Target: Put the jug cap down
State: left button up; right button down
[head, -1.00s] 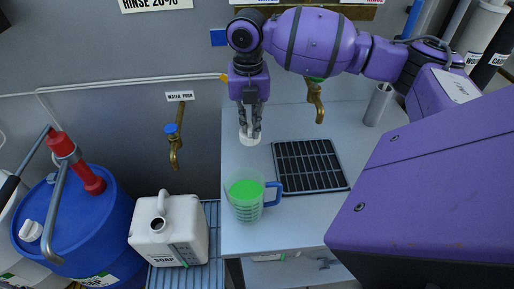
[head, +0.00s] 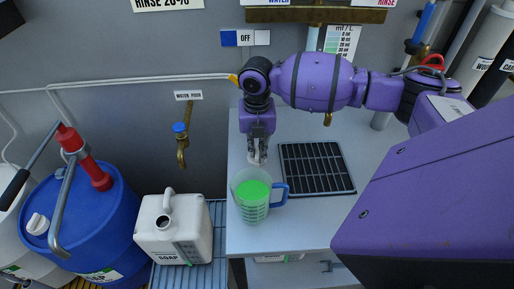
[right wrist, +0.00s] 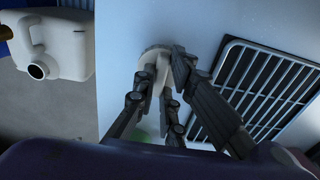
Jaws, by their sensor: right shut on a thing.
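The white jug cap (right wrist: 154,54) shows at the fingertips of my right gripper (right wrist: 165,75) in the right wrist view. In the head view my right gripper (head: 257,153) points down over the counter (head: 290,236), just behind the measuring jug of green liquid (head: 252,207). Its fingers are shut on the cap, which is mostly hidden there behind the jug's rim. The cap is at or close above the counter; I cannot tell whether it touches. The white soap jug (head: 172,242) stands left of the counter with its mouth uncovered. My left gripper is out of view.
A black drain grid (head: 316,168) lies on the counter right of the gripper. The measuring jug's blue handle (head: 280,194) points right. A brass tap (head: 182,150) sticks out of the wall at left. A blue drum (head: 84,215) stands at far left. The front right counter is clear.

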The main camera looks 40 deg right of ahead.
aim_at(257, 151)
jog(key=shift+f, duration=0.1)
jog(key=c, duration=1.8)
grip_release()
notch_tip(257, 151, up, 12)
jog(key=shift+r, duration=0.15)
